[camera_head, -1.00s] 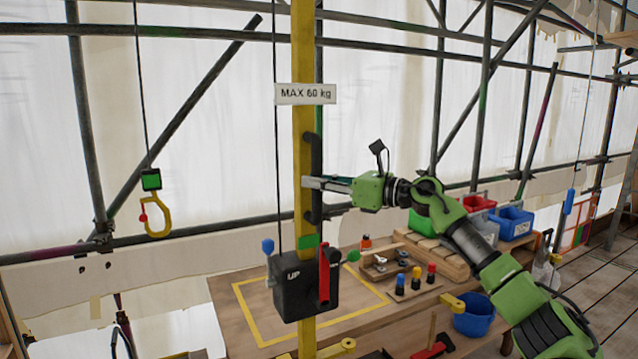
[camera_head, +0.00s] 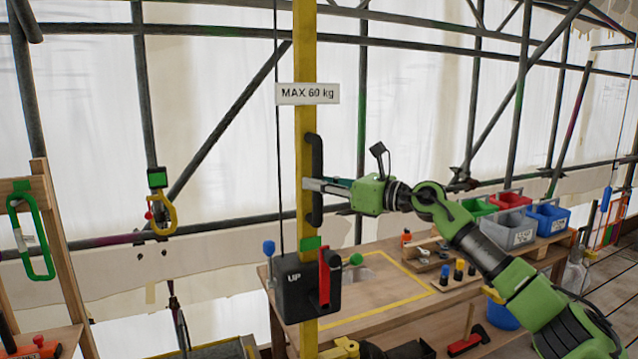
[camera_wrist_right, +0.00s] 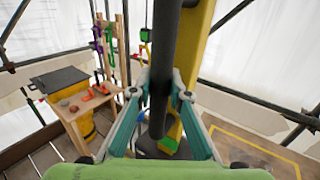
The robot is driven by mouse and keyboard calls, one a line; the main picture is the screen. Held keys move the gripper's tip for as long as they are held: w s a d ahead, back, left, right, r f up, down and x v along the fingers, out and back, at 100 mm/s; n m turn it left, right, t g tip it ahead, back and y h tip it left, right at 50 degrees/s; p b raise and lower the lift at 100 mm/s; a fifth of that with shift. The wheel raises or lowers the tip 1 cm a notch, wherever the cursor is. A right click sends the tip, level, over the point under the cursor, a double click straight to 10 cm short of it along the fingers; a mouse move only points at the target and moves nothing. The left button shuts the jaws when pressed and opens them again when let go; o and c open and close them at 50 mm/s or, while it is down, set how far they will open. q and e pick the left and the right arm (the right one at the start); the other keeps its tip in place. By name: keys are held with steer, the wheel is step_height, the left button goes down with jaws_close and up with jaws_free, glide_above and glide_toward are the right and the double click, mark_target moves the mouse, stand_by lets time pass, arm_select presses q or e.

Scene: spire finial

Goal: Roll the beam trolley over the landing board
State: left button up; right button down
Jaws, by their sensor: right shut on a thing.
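My right gripper (camera_head: 314,185) is shut on the black upright handle (camera_head: 317,150) of a yellow post (camera_head: 305,235). In the right wrist view the handle (camera_wrist_right: 164,60) runs between the two fingers. A "MAX 60 kg" plate and a black "UP" control box (camera_head: 297,290) with a red lever are on the post. A yellow hook (camera_head: 161,214) hangs empty on a cable to the left. A yellow-outlined area (camera_head: 365,290) on the wooden bench, perhaps the landing board, lies behind and right of the post. No trolley shows overhead.
Red, grey and blue bins (camera_head: 547,218) stand at the bench's right end. Small tools and coloured pegs lie near the outlined area. A wooden rack with a green carabiner (camera_head: 32,240) stands at far left. Scaffold tubes and white sheeting close the back.

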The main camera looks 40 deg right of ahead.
mark_target(321, 140)
steer(key=shift+a, duration=0.15)
steer(key=c, duration=2)
jaws_free()
steer(key=shift+o, duration=0.5)
steer(key=shift+w+a, duration=0.2)
steer(key=shift+a, duration=0.05)
step_height(321, 140, up, 10)
steer(key=shift+f, duration=0.1)
